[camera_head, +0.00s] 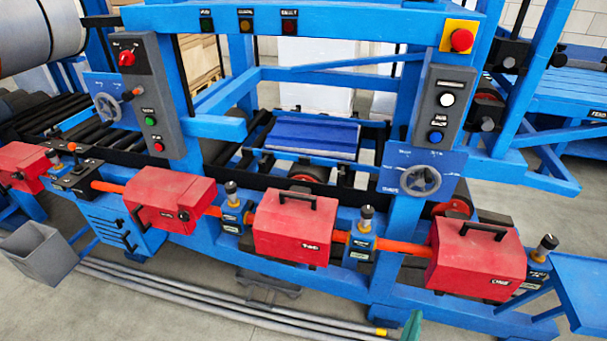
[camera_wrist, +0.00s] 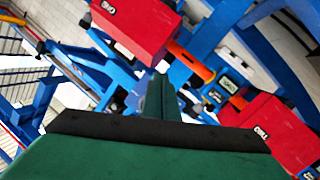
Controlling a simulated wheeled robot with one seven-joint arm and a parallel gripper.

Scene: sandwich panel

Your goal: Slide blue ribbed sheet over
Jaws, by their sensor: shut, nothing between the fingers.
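The blue ribbed sheet (camera_head: 312,138) lies flat on the machine's bed, inside the blue frame, behind the front rail. In the head view my gripper (camera_head: 412,326) shows only as a green tip at the bottom edge, well in front of the sheet and lower. In the wrist view my gripper (camera_wrist: 160,97) is green and its fingers are together with nothing between them. The sheet is not seen in the wrist view.
Red boxes (camera_head: 293,225) with black handles line the front rail, with black-capped knobs between them. Grey control panels (camera_head: 437,108) with handwheels flank the opening. A grey bin (camera_head: 38,252) stands at left. Long pipes (camera_head: 220,302) lie on the floor. A blue table (camera_head: 585,290) is at right.

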